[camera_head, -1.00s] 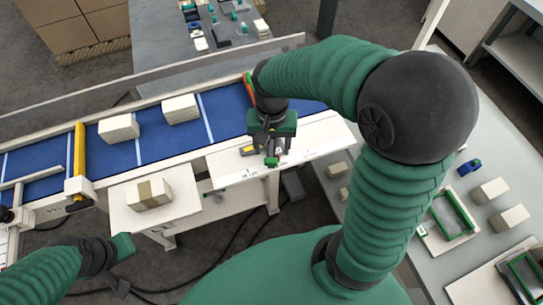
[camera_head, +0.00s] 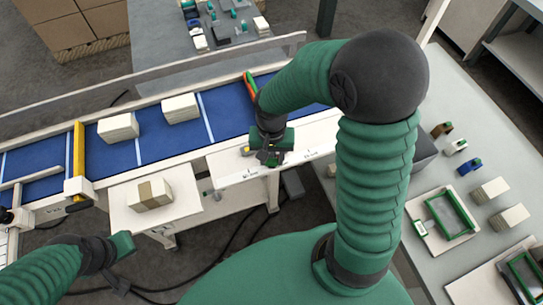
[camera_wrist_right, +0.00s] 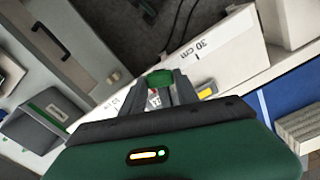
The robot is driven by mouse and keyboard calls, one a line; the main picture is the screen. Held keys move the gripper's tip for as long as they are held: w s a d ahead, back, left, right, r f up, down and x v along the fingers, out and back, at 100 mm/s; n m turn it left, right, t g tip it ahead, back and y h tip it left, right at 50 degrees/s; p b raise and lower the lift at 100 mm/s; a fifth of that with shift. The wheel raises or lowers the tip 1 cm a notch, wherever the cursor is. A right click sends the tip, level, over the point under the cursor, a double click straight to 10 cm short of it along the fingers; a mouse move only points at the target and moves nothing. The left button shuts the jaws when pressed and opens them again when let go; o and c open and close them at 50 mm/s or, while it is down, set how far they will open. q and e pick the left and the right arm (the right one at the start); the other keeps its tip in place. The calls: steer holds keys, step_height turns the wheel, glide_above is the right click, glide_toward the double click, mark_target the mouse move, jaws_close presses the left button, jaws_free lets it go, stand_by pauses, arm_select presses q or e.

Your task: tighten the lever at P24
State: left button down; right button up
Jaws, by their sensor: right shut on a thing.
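My right gripper (camera_head: 268,158) is over the white ruled side plate along the near edge of the blue conveyor. In the right wrist view the right gripper (camera_wrist_right: 164,92) is shut on a small green lever (camera_wrist_right: 159,77) at the plate. A label beside it reads 17 or similar; I cannot read P24. The white plate (camera_wrist_right: 224,52) carries a 30 cm mark, and a yellow piece (camera_wrist_right: 206,93) sits right of the jaws. The plate also shows in the head view (camera_head: 236,174). My left gripper (camera_head: 122,245) is at the lower left, away from the plate; its jaw opening is unclear.
The blue conveyor (camera_head: 150,149) carries white stacks (camera_head: 180,108) and is crossed by a yellow bar (camera_head: 79,150). A banded stack (camera_head: 149,194) sits on a small white shelf. A grey table (camera_head: 463,193) with frames and blocks stands right. Cables lie on the floor.

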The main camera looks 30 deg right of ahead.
jaws_close()
steer(key=shift+r, duration=0.1)
stand_by(0.8)
